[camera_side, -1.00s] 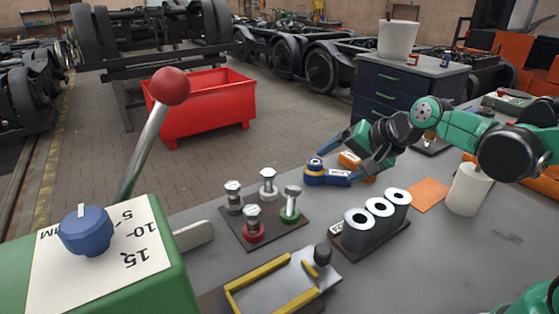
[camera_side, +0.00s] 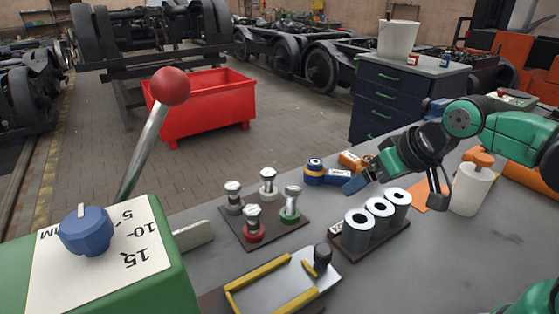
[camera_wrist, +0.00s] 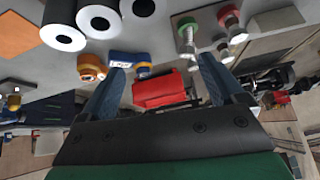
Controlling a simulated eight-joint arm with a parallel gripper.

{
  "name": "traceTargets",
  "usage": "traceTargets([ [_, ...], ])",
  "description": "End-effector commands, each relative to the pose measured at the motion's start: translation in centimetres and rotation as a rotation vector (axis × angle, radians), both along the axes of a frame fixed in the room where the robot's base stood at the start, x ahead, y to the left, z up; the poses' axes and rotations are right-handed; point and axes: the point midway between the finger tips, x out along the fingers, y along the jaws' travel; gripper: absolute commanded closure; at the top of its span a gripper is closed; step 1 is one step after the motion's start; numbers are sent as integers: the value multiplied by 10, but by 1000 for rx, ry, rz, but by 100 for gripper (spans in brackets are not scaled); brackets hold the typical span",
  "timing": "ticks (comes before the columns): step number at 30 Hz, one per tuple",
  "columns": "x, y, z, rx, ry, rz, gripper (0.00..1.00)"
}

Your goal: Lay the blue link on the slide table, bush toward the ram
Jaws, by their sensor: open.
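The blue link (camera_side: 338,176) lies on the grey bench, its round bush end to the left and its labelled arm to the right. In the wrist view the blue link (camera_wrist: 122,58) shows between the fingers, nearer the left one. My gripper (camera_wrist: 162,80) is open and empty. In the side view my gripper (camera_side: 362,174) is at the right end of the blue link, one finger in front of that end; I cannot tell whether it touches. What looks like the slide table (camera_side: 268,290) is a plate with yellow rails at the front, with nothing on it. I cannot make out the ram.
An orange link (camera_side: 351,160) lies just behind the blue one. A rack of grey sleeves (camera_side: 380,234) stands in front of my gripper. A dark board (camera_side: 240,232) with several pegs is left of the links.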

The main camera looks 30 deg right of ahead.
Motion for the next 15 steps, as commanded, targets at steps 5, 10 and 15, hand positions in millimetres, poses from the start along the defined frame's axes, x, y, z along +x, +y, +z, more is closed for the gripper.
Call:
traceTargets([
  [5,35,-9,13,284,106,-276,11],
  [10,79,-26,16,617,236,-582,11],
  [15,121,-55,7,936,378,-855,11],
])
